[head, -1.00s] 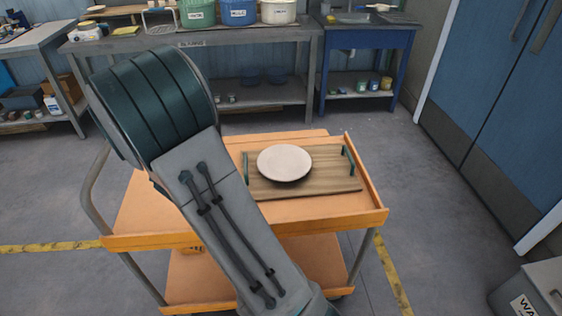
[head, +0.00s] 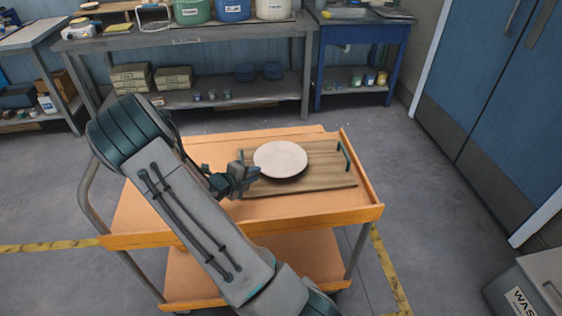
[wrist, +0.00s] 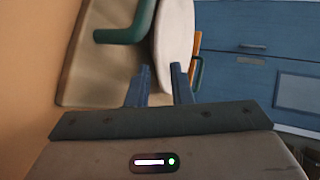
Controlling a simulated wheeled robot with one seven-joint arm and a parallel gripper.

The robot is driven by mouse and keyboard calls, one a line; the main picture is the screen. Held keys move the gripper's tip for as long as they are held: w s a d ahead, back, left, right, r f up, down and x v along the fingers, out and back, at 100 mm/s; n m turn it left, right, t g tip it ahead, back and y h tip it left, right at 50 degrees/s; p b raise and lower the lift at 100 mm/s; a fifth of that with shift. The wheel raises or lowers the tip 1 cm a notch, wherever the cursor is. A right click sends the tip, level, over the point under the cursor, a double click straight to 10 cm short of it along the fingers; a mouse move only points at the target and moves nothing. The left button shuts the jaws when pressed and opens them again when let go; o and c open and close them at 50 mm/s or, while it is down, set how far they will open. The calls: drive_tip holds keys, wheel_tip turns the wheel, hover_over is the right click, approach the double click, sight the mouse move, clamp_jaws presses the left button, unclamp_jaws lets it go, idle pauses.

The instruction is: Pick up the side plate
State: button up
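The side plate (head: 281,158) is round and pale, and sits on a wooden tray (head: 325,180) with green handles, on top of the orange cart. My gripper (head: 252,177) is at the plate's left edge, close to the tray's left handle. In the wrist view, my gripper's two blue fingers (wrist: 160,80) stand apart, with the near rim of the plate (wrist: 176,40) at or between their tips. I cannot tell whether they touch it. The green handle (wrist: 125,32) is just beyond the left finger.
The orange cart (head: 290,213) has raised edges and a lower shelf. A grey workbench (head: 190,40) with tubs stands behind. A blue sink unit (head: 360,38) is at the back right, and a grey bin (head: 535,285) is at the lower right. Floor around the cart is clear.

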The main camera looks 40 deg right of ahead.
sight(262, 172)
drive_tip(key=shift+p+x, duration=0.5)
drive_tip(key=shift+x, duration=2.2)
drive_tip(key=shift+a+f, duration=0.1)
drive_tip(key=shift+f, duration=0.05)
drive_tip(key=shift+c, duration=0.3)
clamp_jaws()
